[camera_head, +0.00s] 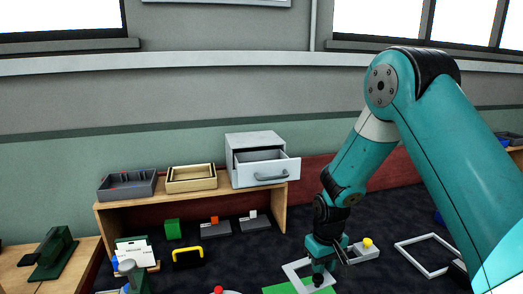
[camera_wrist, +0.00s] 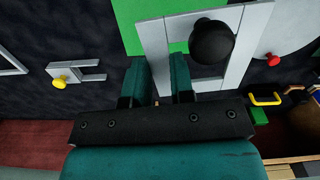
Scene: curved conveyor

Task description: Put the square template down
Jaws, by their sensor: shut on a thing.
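The square template is a white square frame (camera_head: 293,271) with a round black knob (camera_wrist: 212,42). My gripper (camera_head: 318,268) is shut on it, with its two fingers at the near side of the frame in the wrist view (camera_wrist: 160,78). The template is over a green sheet (camera_head: 283,289) at the bottom of the head view, and green also shows through and beside the frame in the wrist view (camera_wrist: 130,35). Whether the frame touches the sheet I cannot tell.
Another white frame (camera_head: 409,253) lies on the dark surface at the right. A grey block with a yellow knob (camera_head: 368,243) is close to the right of my gripper. A red knob (camera_head: 218,290) and yellow handle (camera_head: 187,252) are left. A shelf with trays and a drawer (camera_head: 262,170) stands behind.

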